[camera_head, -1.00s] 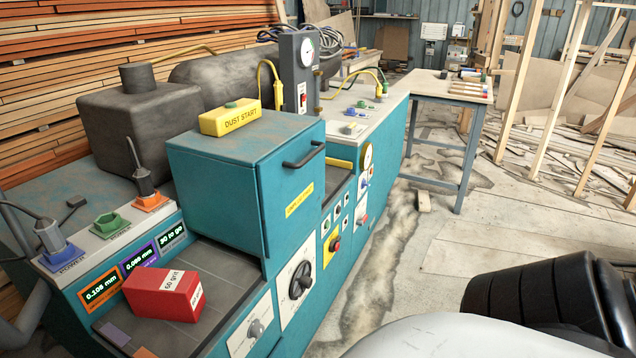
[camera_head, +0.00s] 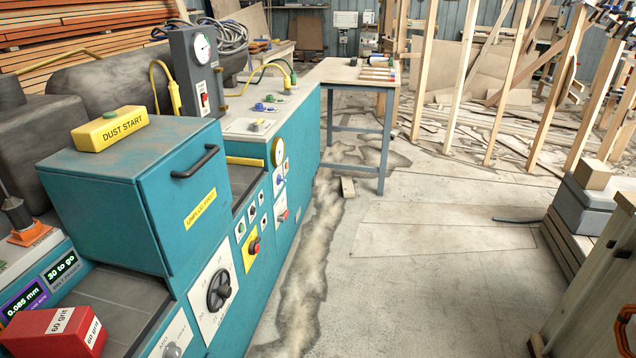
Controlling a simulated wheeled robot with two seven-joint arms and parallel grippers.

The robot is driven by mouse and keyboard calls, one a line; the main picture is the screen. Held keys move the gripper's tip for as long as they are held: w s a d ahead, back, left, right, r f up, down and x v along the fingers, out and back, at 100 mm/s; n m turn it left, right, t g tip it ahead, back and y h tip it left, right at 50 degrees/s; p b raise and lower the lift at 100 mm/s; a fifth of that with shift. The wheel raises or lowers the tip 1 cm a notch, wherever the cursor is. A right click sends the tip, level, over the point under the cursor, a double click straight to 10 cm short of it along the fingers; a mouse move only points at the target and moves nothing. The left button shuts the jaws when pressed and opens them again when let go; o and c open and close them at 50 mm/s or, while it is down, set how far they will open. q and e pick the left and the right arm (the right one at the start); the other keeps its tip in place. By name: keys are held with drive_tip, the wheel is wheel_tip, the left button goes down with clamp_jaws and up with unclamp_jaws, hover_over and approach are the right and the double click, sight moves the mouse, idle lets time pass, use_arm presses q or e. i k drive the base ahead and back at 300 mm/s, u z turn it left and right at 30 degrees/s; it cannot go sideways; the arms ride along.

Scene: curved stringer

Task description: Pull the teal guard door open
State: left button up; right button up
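The teal guard door (camera_head: 188,190) is the right-hand face of the teal box on the machine at the left. It is shut against the box. A dark bar handle (camera_head: 195,162) runs across its upper part, and a yellow label (camera_head: 200,208) sits below the handle. Neither of my grippers shows in the head view now, so their state cannot be seen. Nothing touches the door or the handle.
A yellow dust start box (camera_head: 110,129) sits on the teal box. A red grit block (camera_head: 52,333) lies at the lower left. A worktable (camera_head: 352,74) stands beyond the machine. The concrete floor (camera_head: 410,270) to the right is open. Grey boxes (camera_head: 584,208) stand far right.

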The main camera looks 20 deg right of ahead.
sight(184, 195)
drive_tip(key=z, duration=1.2)
drive_tip(key=k, duration=0.85)
drive_tip(key=u, duration=1)
drive_tip(key=i, duration=1)
